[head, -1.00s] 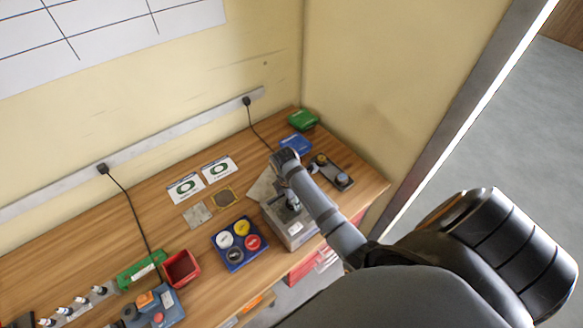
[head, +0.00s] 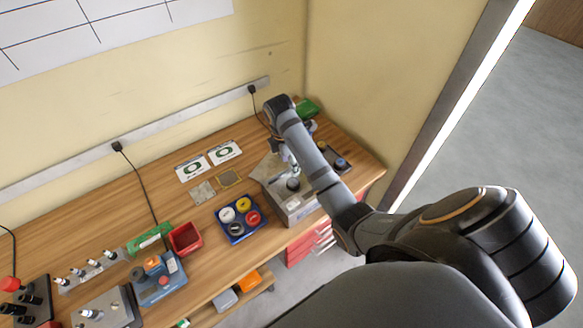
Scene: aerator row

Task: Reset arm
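My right arm reaches over the bench from the right. Its gripper (head: 287,163) hangs below the wrist, above the grey box (head: 300,208) at the right part of the bench. The gripper is small and partly covered by my forearm, so I cannot make out its fingers or anything between them. My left arm and gripper are not in view.
A blue tray with coloured round pieces (head: 240,237), a red bin (head: 185,253) and a blue device with buttons (head: 158,277) stand on the wooden bench. A green box (head: 308,108) is at the back corner. Wall sockets with cables line the back.

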